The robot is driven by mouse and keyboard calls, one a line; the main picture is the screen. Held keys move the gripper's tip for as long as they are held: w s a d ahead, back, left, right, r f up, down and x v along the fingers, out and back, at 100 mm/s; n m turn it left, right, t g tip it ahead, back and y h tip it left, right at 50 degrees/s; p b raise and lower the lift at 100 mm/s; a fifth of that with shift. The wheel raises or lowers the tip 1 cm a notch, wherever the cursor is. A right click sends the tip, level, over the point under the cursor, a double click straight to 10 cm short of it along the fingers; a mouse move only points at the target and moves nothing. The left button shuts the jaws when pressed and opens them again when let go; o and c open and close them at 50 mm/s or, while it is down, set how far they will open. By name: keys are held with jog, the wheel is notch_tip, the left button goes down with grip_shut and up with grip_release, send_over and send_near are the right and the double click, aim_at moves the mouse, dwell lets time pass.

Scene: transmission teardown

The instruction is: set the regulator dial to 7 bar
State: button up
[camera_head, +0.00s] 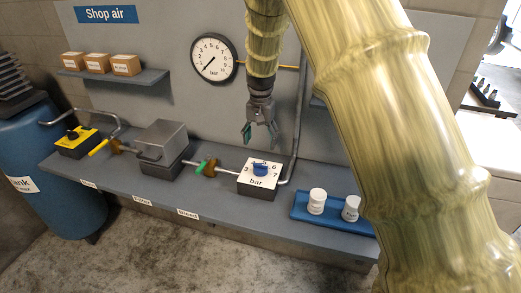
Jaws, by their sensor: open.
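The regulator (258,181) is a box with a white top face on the grey bench, marked "bar" with numbers around a blue dial (261,169). The number 6 shows to the right of the dial and a 3 to its left; the other marks and the dial's exact setting are too small to read surely. My gripper (260,138) hangs above and behind the dial, fingers pointing down, open and empty, apart from the dial. A round pressure gauge (214,59) marked "bar" is on the wall, its needle pointing to the lower left.
A blue tray (335,222) with two white containers stands right of the regulator. A pipe (300,120) rises behind the regulator. My arm hides much of the right side.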

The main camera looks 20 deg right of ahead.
jog(key=shift+r, duration=1.1)
